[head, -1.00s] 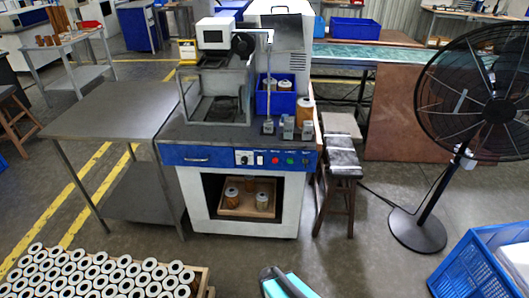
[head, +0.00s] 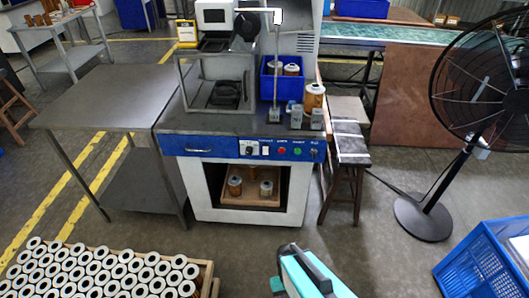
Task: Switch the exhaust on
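The machine's blue control panel (head: 205,147) faces me in the head view. It carries a round black knob (head: 249,151) on a white plate, a white rocker switch (head: 265,151), a red button (head: 282,151), a green button (head: 298,152) and a small control (head: 314,153) at the right end. Small labels sit above them, too small to read for sure, so I cannot tell which one is the exhaust or its setting. My gripper (head: 290,252), dark and teal, shows at the bottom, below and apart from the panel. Its fingers cannot be made out clearly.
A lower opening holds a wooden tray (head: 250,200) with cartridges. A blue bin (head: 268,90) and an orange cartridge (head: 314,97) stand on the machine top. A crate of cartridges (head: 205,270) is front left, a blue crate (head: 470,270) front right. A stool and fan (head: 424,215) stand right.

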